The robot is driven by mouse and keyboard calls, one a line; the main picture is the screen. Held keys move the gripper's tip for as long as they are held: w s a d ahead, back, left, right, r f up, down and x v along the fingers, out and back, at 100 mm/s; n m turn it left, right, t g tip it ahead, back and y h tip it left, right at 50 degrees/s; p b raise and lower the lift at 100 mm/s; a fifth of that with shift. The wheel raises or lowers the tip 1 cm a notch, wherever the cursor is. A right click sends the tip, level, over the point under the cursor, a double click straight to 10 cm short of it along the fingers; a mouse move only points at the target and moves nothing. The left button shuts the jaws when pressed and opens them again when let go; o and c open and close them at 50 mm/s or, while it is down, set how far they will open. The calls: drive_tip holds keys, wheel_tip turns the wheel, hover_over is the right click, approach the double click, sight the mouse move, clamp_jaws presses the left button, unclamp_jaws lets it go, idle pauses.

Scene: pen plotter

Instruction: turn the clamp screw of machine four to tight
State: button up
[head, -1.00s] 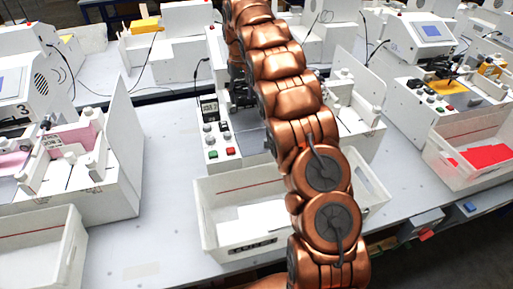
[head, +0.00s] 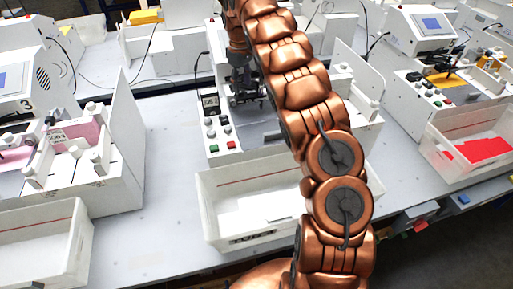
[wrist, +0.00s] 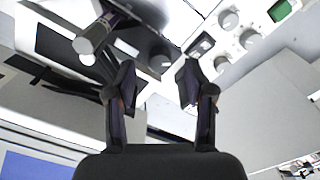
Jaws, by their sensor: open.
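The plotter in the middle of the head view, with its control panel (head: 219,130), stands mostly behind my arm; I cannot read its number. My gripper (head: 247,100) is over its bed just right of the panel. In the wrist view my gripper (wrist: 155,88) is open, with nothing between its two fingers. A grey-brown cylindrical knob (wrist: 95,35) on a dark part shows at upper left, apart from the fingers; it looks like the clamp screw, but I cannot be sure. How tight it is cannot be told.
Panel knobs (wrist: 228,19) lie right of the fingers in the wrist view. A white bin (head: 215,205) stands before the machine. Machine three (head: 25,100) is at left, another plotter (head: 425,40) at right. The table (head: 165,160) is clear between the left and middle machines.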

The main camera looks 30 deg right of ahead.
sight(241, 91)
wheel_tip(241, 91, up, 2)
drive_tip(key=shift+w+b, duration=0.1)
drive_tip(key=shift+b, duration=0.2)
drive_tip(key=shift+a+r+p, duration=0.1)
drive_tip(key=shift+r+p, duration=0.45)
drive_tip(key=shift+r, duration=1.05)
drive_tip(key=s+a+f+m+b, duration=0.1)
drive_tip(key=s+a+b, duration=0.2)
drive_tip(key=s, duration=0.6)
drive_tip(key=s+a+f+m+b, duration=0.2)
drive_tip(key=s+a, duration=0.1)
drive_tip(key=s, duration=0.7)
drive_tip(key=s+a+f+m+g+b, duration=0.1)
drive_tip(key=s+a+m+b, duration=0.1)
drive_tip(key=s, duration=0.8)
drive_tip(key=shift+a+f+b, duration=0.35)
drive_tip(key=shift+a+b, duration=0.25)
drive_tip(key=shift+b, duration=0.2)
drive_tip(key=shift+s, duration=0.2)
drive_tip(key=s+a+f, duration=0.2)
drive_tip(key=s+f, duration=0.2)
drive_tip(key=s, duration=0.6)
drive_tip(key=s+a+f, duration=0.2)
drive_tip(key=s+f, duration=0.2)
drive_tip(key=s, duration=0.6)
drive_tip(key=shift+s+a+g, duration=0.25)
drive_tip(key=shift+a+g, duration=0.05)
drive_tip(key=shift+g, duration=0.1)
